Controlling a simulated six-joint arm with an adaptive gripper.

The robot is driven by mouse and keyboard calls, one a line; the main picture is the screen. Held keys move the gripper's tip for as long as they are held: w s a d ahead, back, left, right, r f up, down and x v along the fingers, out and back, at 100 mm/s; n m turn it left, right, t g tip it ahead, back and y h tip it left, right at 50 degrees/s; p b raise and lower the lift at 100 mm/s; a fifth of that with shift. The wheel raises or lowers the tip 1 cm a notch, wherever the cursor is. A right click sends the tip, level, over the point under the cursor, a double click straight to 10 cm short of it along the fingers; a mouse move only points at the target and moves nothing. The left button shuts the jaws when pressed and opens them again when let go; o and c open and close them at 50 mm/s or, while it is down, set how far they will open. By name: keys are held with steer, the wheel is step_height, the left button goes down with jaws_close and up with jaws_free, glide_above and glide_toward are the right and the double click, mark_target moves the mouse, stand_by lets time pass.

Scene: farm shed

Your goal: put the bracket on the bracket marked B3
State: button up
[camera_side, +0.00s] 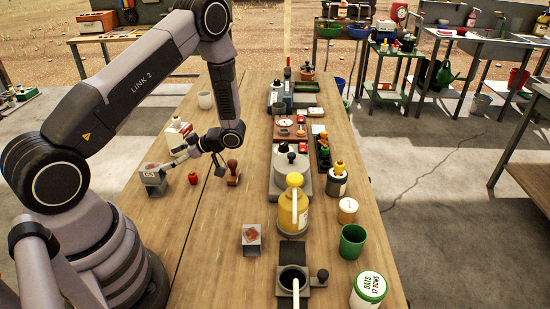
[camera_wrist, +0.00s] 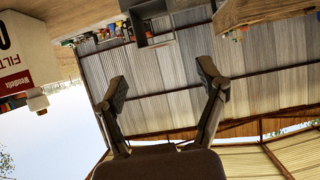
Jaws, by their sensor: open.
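A grey block-like bracket (camera_side: 153,183) with a small marking on its front and a reddish top stands at the left of the bench; I cannot read the marking surely. A second grey bracket (camera_side: 252,247) with a reddish inside stands nearer the front, with no marking I can read. My gripper (camera_side: 200,163) is low over the bench, right of the marked bracket, with nothing seen between its fingers. In the wrist view my gripper (camera_wrist: 161,82) is spread and empty. A grey open-sided piece (camera_wrist: 152,26) shows beyond the fingers; I cannot tell which bracket it is.
A wooden stamp (camera_side: 233,172) and a small red object (camera_side: 193,178) stand close to my gripper. A yellow bottle (camera_side: 293,210) and a green cup (camera_side: 352,241) stand to the right.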

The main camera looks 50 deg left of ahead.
steer(key=w+d+r+m+t, duration=0.2)
steer(key=w+r+t, duration=0.4)
steer(key=w+r, duration=0.15)
steer(key=w+d+r+m+t, duration=0.25)
steer(key=w+r+t, duration=0.3)
steer(key=w, duration=0.35)
steer(key=w+d+r+m+t+h, duration=0.2)
steer(key=d+r+m+t+h, duration=0.75)
steer(key=r, duration=0.65)
steer(key=s+d+r+m+g+h, duration=0.25)
steer(key=s+d+r+m, duration=0.3)
steer(key=s+d, duration=0.4)
steer(key=s+a+f+m+g+y, duration=0.1)
steer(key=s+m+g, duration=0.1)
steer(key=s, duration=0.7)
steer(key=s+a+f+m+g+y, duration=0.1)
steer(key=s+m, duration=0.4)
steer(key=s, duration=0.5)
steer(key=shift+s+a+f+g+y, duration=0.35)
steer(key=shift+f+g, duration=0.2)
steer(key=shift+f, duration=0.25)
